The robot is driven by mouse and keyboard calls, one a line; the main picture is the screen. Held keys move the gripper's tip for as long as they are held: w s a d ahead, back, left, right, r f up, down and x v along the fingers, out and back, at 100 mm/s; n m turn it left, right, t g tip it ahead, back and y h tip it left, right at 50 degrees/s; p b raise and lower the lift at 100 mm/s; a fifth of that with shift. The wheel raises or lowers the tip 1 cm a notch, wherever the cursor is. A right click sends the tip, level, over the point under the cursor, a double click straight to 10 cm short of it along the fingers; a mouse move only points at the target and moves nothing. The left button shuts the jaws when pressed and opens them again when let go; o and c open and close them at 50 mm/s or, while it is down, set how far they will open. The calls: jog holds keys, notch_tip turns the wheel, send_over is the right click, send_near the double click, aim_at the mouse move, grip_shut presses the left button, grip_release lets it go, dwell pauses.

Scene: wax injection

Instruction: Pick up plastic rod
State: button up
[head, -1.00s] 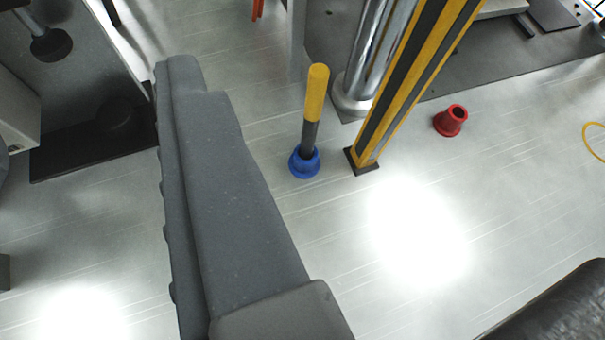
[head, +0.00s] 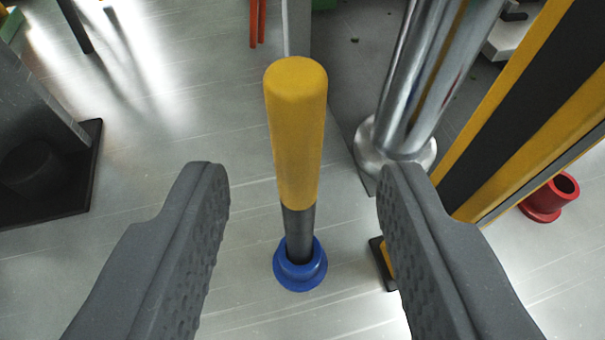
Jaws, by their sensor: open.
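The plastic rod (head: 296,135) has a yellow upper part and a dark grey lower part. It stands upright in a blue round holder (head: 300,270) on the floor. My gripper (head: 297,170) is open, with one ridged grey finger on the left and one on the right. In the picture the rod lies between the two fingers, with clear gaps on both sides. Neither finger appears to touch it. The rod's lower end is hidden inside the blue holder.
A black-and-yellow striped post (head: 515,110) and a shiny metal column (head: 425,85) stand close on the right. A red holder (head: 552,197) sits on the floor beyond the post. A dark plate (head: 70,180) is at the left. Floor around the blue holder is clear.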

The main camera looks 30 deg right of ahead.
aim_at(297, 153)
jog(key=shift+x, duration=3.15)
jog(key=shift+w+r, duration=0.1)
jog(key=shift+r, duration=0.1)
grip_shut()
